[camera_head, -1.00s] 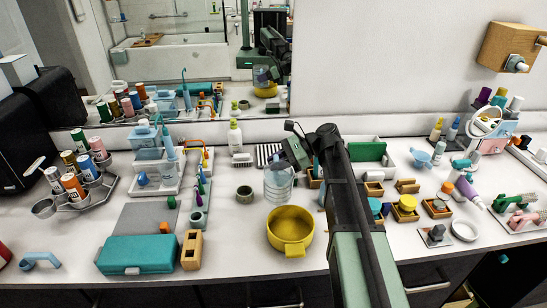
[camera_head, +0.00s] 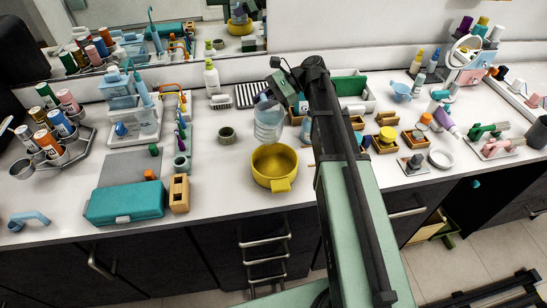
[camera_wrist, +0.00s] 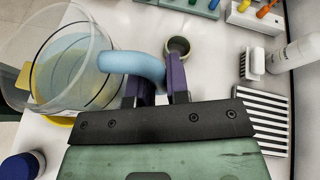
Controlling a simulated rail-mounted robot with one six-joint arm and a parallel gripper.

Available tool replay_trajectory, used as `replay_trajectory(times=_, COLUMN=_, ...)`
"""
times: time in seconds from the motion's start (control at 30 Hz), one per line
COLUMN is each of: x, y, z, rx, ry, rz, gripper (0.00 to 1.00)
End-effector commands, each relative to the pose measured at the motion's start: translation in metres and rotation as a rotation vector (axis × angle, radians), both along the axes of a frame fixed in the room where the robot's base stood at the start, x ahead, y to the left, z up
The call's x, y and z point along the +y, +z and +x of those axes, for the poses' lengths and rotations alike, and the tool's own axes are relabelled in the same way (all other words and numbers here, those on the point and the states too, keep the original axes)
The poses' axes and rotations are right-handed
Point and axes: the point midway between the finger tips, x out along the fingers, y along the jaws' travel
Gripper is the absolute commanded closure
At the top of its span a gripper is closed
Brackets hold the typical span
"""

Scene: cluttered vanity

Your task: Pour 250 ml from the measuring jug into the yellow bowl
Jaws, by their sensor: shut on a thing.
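The clear measuring jug (camera_head: 268,124) appears upright just behind the yellow bowl (camera_head: 275,168) in the head view. My gripper (camera_wrist: 156,90) is shut on the jug's light blue handle (camera_wrist: 133,64), with dark purple fingers on either side of it. In the wrist view the jug's clear wall (camera_wrist: 75,45) fills the upper left, and yellow shows through it. Part of the yellow bowl (camera_wrist: 57,122) shows beyond the jug there. I cannot tell the liquid level, or whether the jug's base is off the counter. In the head view my fingers are hidden.
A small dark green cup (camera_head: 226,135) stands left of the jug. A striped black-and-white rack (camera_head: 250,95) lies behind. A teal case (camera_head: 125,202) and a wooden block (camera_head: 179,193) stand left of the bowl. Wooden trays (camera_head: 384,141) lie right of my arm.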

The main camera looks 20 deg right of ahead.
Motion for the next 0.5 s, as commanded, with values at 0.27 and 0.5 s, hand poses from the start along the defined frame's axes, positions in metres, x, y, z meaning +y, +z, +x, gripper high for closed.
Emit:
replay_trajectory(times=0.27, x=0.000, y=0.005, z=0.000, rx=-0.024, ry=-0.001, rz=0.000, gripper=1.00)
replay_trajectory(times=0.5, x=0.000, y=0.011, z=0.000, rx=-0.108, ry=0.003, rz=-0.003, gripper=1.00)
